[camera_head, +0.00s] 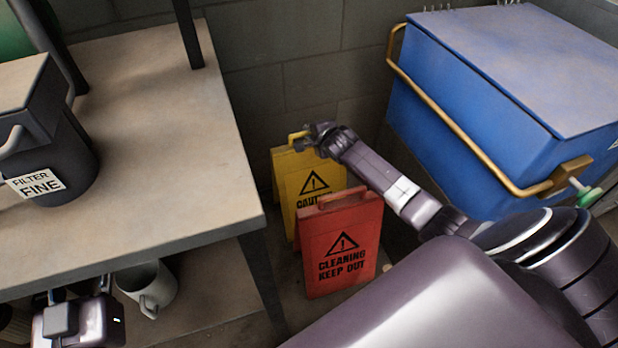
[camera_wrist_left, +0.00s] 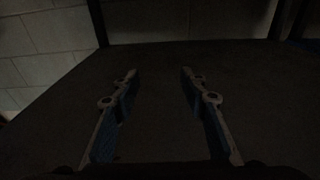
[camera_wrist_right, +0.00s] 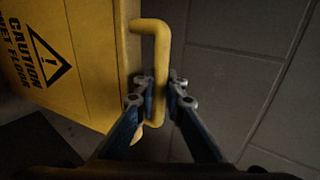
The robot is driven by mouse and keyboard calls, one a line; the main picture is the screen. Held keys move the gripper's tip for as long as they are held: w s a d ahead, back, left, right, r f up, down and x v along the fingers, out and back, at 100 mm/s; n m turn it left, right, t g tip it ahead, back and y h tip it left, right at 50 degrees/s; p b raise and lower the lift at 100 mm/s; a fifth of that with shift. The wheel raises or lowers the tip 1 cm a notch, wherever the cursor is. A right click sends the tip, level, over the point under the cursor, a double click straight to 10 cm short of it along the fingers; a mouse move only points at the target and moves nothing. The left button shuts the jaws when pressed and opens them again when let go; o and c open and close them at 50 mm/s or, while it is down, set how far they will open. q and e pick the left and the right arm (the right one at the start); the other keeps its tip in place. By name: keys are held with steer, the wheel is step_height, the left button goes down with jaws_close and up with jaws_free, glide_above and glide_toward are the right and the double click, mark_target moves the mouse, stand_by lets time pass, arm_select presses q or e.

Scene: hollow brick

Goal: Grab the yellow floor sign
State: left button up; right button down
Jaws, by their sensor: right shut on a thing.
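The yellow floor sign (camera_head: 309,181) stands on the floor against the block wall, with a black triangle and the word CAUTION. My right gripper (camera_head: 310,136) is at the sign's top. In the right wrist view, the yellow sign (camera_wrist_right: 60,60) lies to the left, and my right gripper (camera_wrist_right: 165,95) has its two fingers shut on the sign's yellow handle (camera_wrist_right: 160,60). My left gripper (camera_wrist_left: 157,85) is open and empty in the left wrist view, under the table. In the head view only part of the left arm's end shows at the lower left.
A red CLEANING KEEP OUT sign (camera_head: 340,240) stands directly in front of the yellow one and covers its lower part. A blue bin (camera_head: 480,110) with a brass rail is to the right. A table (camera_head: 170,130) with a dark FILTER FINE container (camera_head: 50,130) is at left. A pale mug-like pot (camera_head: 147,287) sits below.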

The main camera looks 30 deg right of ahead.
steer(key=shift+r, duration=0.25)
